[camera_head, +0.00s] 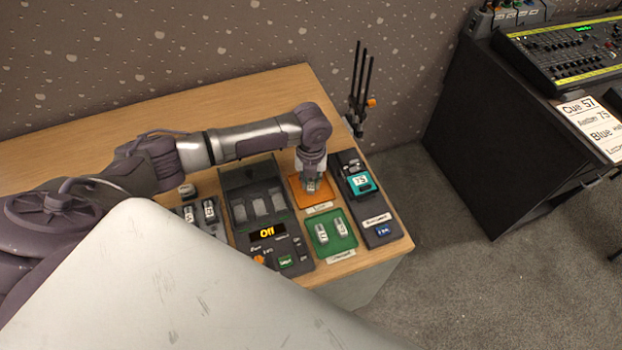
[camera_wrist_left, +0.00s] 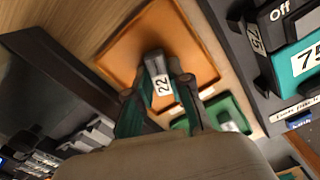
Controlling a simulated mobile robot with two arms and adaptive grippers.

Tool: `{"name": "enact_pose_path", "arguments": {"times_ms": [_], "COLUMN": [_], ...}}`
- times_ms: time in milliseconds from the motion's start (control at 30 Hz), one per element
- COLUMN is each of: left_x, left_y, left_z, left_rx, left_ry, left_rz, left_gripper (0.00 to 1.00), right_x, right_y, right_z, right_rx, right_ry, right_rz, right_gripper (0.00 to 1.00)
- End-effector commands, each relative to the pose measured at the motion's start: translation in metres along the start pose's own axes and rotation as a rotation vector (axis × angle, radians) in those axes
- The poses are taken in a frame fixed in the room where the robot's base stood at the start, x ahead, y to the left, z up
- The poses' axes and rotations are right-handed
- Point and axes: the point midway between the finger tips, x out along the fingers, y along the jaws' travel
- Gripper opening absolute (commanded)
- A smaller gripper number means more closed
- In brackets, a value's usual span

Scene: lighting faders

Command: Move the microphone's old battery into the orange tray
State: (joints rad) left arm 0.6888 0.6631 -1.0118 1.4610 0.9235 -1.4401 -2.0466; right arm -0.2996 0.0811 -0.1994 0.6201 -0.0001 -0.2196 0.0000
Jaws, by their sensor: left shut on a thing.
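My left gripper (camera_head: 311,186) is over the orange tray (camera_head: 299,199) on the wooden table. In the left wrist view my left gripper (camera_wrist_left: 160,105) is shut on a dark battery (camera_wrist_left: 155,65) with a white label reading 22. The battery is in front of the orange tray (camera_wrist_left: 195,50) in that view; I cannot tell whether it touches the tray floor. The microphone device (camera_head: 360,182) with a teal panel reading 75 stands to the right of the tray. It also shows in the left wrist view (camera_wrist_left: 303,62). My right gripper is not in view.
A green tray (camera_head: 343,246) with two batteries lies in front of the orange tray. A dark charger unit (camera_head: 250,185) with an Off display is to the left. Upright black antennas (camera_head: 360,85) stand at the table's back right. A mixing desk (camera_head: 565,55) is farther right.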

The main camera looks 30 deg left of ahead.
Motion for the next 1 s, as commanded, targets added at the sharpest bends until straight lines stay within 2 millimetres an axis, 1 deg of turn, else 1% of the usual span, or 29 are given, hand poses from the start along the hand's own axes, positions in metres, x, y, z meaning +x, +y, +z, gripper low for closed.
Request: {"name": "enact_pose_path", "arguments": {"times_ms": [133, 167, 200, 267, 300, 567, 667, 767, 867, 1000], "left_x": [0.004, 0.003, 0.003, 0.003, 0.003, 0.002, -0.003, -0.015, -0.035, -0.066], "left_y": [0.000, 0.000, 0.000, 0.000, 0.000, 0.000, 0.000, -0.001, -0.001, -0.001], "left_z": [0.000, 0.000, 0.000, 0.000, 0.000, 0.000, 0.000, 0.001, 0.001, 0.002], "left_rx": [0.000, 0.000, 0.000, 0.000, 0.000, 0.000, 0.000, -0.001, 0.001, 0.000], "left_ry": [0.000, 0.000, 0.000, 0.000, 0.000, 0.000, -0.001, -0.003, -0.004, -0.004], "left_rz": [0.000, 0.000, 0.000, 0.000, 0.000, 0.000, -0.001, -0.003, -0.002, -0.004], "left_gripper": [0.00, 0.25, 0.31, 0.41, 0.45, 0.45, 0.45, 0.45, 0.45, 0.45], "right_x": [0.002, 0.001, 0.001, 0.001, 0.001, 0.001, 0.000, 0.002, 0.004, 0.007], "right_y": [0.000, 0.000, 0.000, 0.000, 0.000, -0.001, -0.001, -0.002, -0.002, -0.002], "right_z": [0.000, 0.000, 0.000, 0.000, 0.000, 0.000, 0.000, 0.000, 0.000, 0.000], "right_rx": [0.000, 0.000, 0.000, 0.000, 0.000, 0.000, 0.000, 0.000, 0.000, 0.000], "right_ry": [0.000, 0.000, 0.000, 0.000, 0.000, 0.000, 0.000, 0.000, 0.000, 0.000], "right_rz": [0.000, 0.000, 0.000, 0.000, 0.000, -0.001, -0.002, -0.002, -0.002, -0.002], "right_gripper": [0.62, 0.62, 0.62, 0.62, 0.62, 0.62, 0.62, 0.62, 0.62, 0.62]}}
